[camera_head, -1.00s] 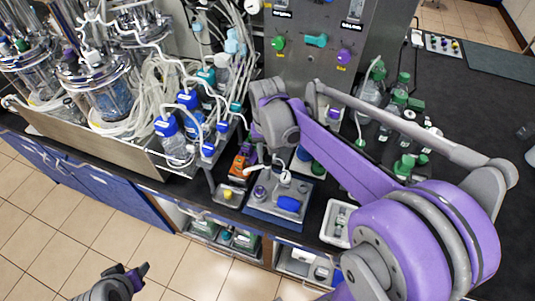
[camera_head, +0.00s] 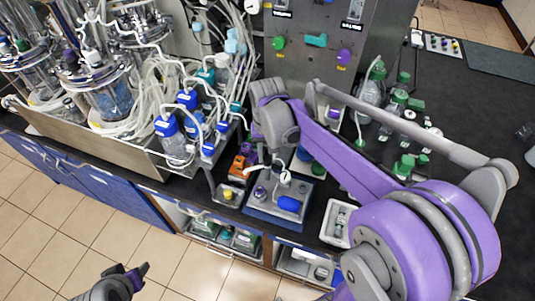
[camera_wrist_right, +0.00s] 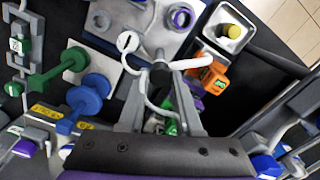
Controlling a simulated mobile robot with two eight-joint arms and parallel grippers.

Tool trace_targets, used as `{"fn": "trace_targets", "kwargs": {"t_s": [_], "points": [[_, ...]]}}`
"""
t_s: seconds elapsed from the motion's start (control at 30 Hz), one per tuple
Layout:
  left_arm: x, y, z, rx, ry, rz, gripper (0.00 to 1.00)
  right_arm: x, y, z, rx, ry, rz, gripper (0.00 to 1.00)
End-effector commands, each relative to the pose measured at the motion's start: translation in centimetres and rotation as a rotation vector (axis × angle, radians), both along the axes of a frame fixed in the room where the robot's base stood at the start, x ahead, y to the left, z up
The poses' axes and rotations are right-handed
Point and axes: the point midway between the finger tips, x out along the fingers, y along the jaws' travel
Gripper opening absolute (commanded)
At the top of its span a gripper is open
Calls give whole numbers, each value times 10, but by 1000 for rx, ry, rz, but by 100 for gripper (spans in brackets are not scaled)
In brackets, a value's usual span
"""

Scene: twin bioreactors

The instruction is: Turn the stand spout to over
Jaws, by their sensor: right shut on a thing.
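The stand spout is a thin white bent tube (camera_wrist_right: 188,64) in the right wrist view. It rises beside a grey stand plate (camera_wrist_right: 112,22) that bears a purple-ringed part (camera_wrist_right: 181,18). My right gripper (camera_wrist_right: 160,68) is shut on the spout near its bend, with the two grey fingers on either side of it. In the head view the spout (camera_head: 252,169) shows small, left of a round white dial (camera_head: 285,177) on the blue-edged stand (camera_head: 262,212). My right gripper's tips are mostly hidden there behind my purple arm. My left gripper (camera_head: 132,272) hangs low over the floor, away from the bench.
An orange device (camera_wrist_right: 207,76) and a small tray (camera_wrist_right: 238,42) with a yellow-topped part are close to the spout. Blue-capped bottles (camera_head: 172,140) and glass vessels (camera_head: 105,92) crowd the left. A white tray (camera_head: 335,224) is at the right. Black bench top (camera_head: 480,100) is clear far right.

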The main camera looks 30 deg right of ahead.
Motion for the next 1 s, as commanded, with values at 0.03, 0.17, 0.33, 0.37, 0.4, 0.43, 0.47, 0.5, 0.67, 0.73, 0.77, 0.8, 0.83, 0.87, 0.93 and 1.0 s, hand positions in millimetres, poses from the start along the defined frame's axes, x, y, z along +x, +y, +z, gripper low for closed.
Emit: {"fn": "trace_targets", "kwargs": {"t_s": [0.03, 0.17, 0.33, 0.37, 0.4, 0.43, 0.47, 0.5, 0.67, 0.73, 0.77, 0.8, 0.83, 0.87, 0.93, 1.0], "points": [[0, 0, 0, 0, 0, 0, 50, 0, 0, 0, 0, 0, 0, 0], [0, 0, 0, 0, 0, 0, 50, 0, 0, 0, 0, 0, 0, 0], [0, 0, 0, 0, 0, 0, 50, 0, 0, 0, 0, 0, 0, 0], [0, 0, 0, 0, 0, 0, 50, 0, 0, 0, 0, 0, 0, 0], [0, 0, 0, 0, 0, 0, 50, 0, 0, 0, 0, 0, 1, 0], [0, 0, 0, 0, 0, 0, 50, 0, 0, 0, 0, 0, 2, 0], [0, 0, 0, 0, 0, 0, 50, 0, 0, 0, 0, 0, 4, 0], [0, 0, 0, 0, 0, 0, 50, 0, 0, 0, 0, 0, 9, 0], [-1, 0, -2, 0, 2, 0, 50, 0, 0, 0, 0, 0, 51, 0], [-2, 0, -4, 0, 3, 0, 50, 0, 0, 0, 0, 0, 84, 0], [-2, 0, -4, 0, 4, 0, 50, 0, 0, 0, 0, 0, 101, 0], [-2, 0, -5, 0, 5, 0, 50, 0, 0, -1, 0, 0, 126, 0], [-3, 0, -6, 0, 6, 0, 50, 0, 0, -1, 0, 0, 148, 0], [-3, 0, -7, 0, 6, 0, 50, 0, 0, -1, 0, 0, 170, 0], [-4, 0, -9, 0, 8, 0, 50, 0, 0, -1, 0, 0, 227, 0], [-5, 0, -11, 0, 10, 0, 50, 0, 0, -1, 0, 0, 289, 0]]}}
